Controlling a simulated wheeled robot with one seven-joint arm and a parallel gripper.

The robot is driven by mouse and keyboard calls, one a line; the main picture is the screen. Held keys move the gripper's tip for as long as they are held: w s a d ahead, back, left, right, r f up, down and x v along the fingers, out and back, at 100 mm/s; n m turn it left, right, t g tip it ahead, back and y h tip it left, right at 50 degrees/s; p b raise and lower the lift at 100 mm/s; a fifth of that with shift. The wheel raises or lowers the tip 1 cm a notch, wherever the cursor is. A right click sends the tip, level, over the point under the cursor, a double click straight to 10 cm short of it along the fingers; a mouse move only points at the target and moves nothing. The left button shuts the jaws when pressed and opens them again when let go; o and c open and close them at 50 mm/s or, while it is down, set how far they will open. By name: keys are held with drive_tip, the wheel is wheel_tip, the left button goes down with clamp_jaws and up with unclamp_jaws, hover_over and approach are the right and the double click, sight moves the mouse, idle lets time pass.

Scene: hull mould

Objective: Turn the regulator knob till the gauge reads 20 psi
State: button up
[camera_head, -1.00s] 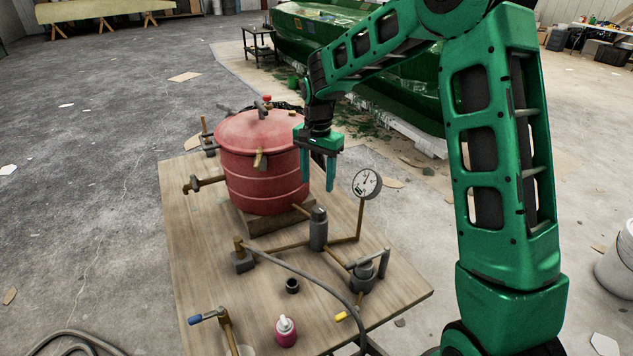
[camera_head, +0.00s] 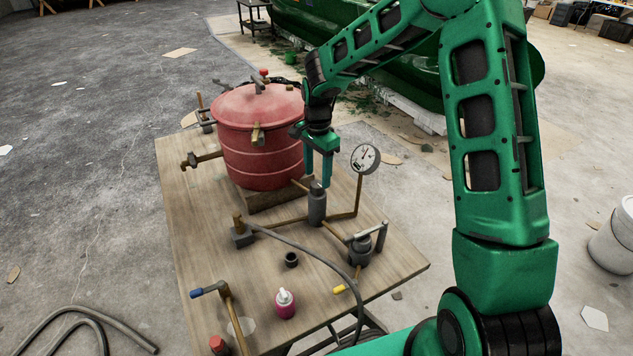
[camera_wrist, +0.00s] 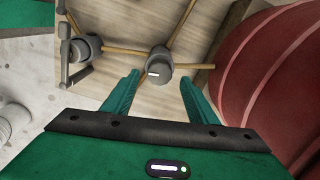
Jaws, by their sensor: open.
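The regulator knob (camera_head: 317,188) is the grey top of an upright cylinder on the brass pipework. In the wrist view the knob (camera_wrist: 159,70) shows a white mark and lies between and beyond my two fingertips. My gripper (camera_head: 319,182) is open and points down, with its fingertips close above the knob; whether they touch it I cannot tell. The round white gauge (camera_head: 365,158) stands on a brass pipe to the right of the knob. Its needle shows, but the scale is too small to read.
A red pressure pot (camera_head: 262,150) stands on the wooden table (camera_head: 210,255), close left of my gripper. A lidded grey fitting (camera_head: 360,248) with a handle is to the right. A hose, a pink bottle (camera_head: 285,304) and a blue-handled valve (camera_head: 208,290) occupy the front.

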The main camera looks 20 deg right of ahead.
sight(317, 183)
drive_tip(key=shift+f, duration=1.8)
drive_tip(key=c, duration=1.1)
drive_tip(key=shift+o, duration=0.2)
drive_tip(key=shift+r, duration=0.1)
drive_tip(key=n, duration=0.4)
drive_tip(key=shift+w+n, duration=0.1)
drive_tip(key=shift+n, duration=0.2)
drive_tip(key=n, duration=0.4)
drive_tip(key=shift+n, duration=0.4)
